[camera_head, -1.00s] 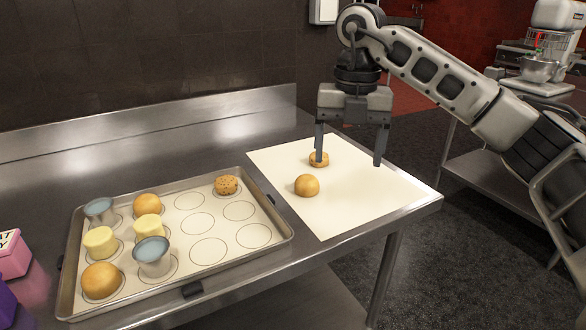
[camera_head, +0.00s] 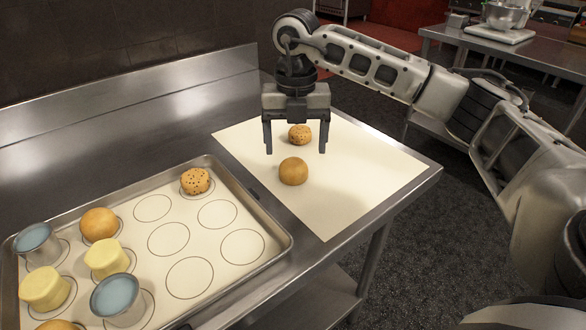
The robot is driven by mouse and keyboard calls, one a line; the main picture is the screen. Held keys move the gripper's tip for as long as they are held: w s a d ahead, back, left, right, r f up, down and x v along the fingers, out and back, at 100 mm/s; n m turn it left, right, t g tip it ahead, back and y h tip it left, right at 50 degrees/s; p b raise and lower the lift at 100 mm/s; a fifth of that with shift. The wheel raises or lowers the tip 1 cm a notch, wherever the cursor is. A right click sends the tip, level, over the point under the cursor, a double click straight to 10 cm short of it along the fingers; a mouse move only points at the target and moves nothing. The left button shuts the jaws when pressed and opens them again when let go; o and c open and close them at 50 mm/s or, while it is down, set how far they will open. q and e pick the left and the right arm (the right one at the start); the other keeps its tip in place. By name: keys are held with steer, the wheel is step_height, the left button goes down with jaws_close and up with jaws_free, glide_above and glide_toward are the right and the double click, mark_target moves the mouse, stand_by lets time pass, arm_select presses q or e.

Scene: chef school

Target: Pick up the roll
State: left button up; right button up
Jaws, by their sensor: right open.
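A round golden-brown roll (camera_head: 293,171) sits on the white sheet at the right end of the steel table. A speckled cookie-like piece (camera_head: 299,134) lies just behind it on the same sheet. My right gripper (camera_head: 296,149) points down with its two fingers wide apart and empty. It appears above the sheet, with the speckled piece showing between its fingers and the roll just in front. Another golden roll (camera_head: 99,224) sits on the baking tray at the left. My left gripper is not in view.
The metal baking tray (camera_head: 276,262) has printed circles, several of them empty. It holds yellow pieces (camera_head: 107,258), blue-topped metal cups (camera_head: 116,297) and a speckled piece (camera_head: 195,181). The white sheet (camera_head: 365,165) is bare on its right. A steel backsplash (camera_head: 130,94) runs behind.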

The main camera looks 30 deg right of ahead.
mark_target(293, 162)
steer(key=shift+w+a+f+p, duration=0.1)
steer(key=shift+f+p, duration=0.15)
steer(key=shift+f, duration=1.3)
steer(key=shift+w+a+f+p, duration=0.1)
steer(key=shift+f+p, duration=0.1)
steer(key=shift+f, duration=1.35)
steer(key=c, duration=1.1)
